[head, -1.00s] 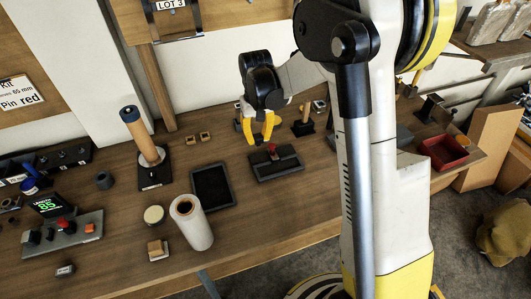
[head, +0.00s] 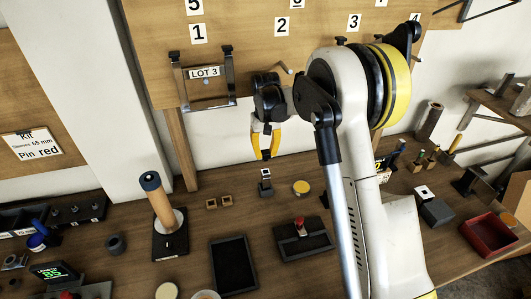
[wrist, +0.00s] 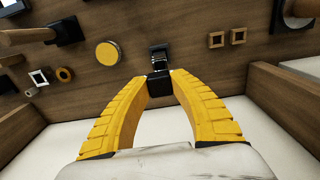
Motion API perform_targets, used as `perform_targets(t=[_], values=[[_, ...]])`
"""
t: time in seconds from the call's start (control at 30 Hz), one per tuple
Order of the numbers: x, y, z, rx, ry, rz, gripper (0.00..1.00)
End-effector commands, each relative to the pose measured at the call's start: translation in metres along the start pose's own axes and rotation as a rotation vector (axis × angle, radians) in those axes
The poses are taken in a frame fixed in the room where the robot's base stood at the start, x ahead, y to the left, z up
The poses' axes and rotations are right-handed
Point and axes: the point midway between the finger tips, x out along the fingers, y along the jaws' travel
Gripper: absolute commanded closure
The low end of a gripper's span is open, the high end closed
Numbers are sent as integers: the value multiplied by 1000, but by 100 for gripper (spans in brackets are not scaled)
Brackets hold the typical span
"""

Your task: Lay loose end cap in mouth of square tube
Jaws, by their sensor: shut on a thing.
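My gripper (head: 265,156) is shut on a small black block, which looks like the loose end cap (wrist: 160,84); it sits between the yellow fingertips. In the head view the fingertips are above the rear of the bench. Just below them stands a small grey-and-black piece (head: 265,187), which looks like the square tube. In the wrist view this metallic piece (wrist: 160,53) shows just beyond the cap, in line with it. The cap partly covers it, so its mouth and the gap between them cannot be made out.
A yellow disc (head: 301,187) lies right of the grey piece, and two small wooden square rings (head: 219,202) lie left. A black tray with a red knob (head: 302,240) is in front. A dark flat tray (head: 234,264) and an upright roller (head: 159,203) stand left. The wall board is behind.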

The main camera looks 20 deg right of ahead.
Motion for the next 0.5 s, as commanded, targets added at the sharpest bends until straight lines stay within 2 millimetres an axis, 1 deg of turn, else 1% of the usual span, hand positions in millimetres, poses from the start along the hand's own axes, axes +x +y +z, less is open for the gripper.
perform_targets(t=[0.5], values=[[40,0,0,0,0,0,96]])
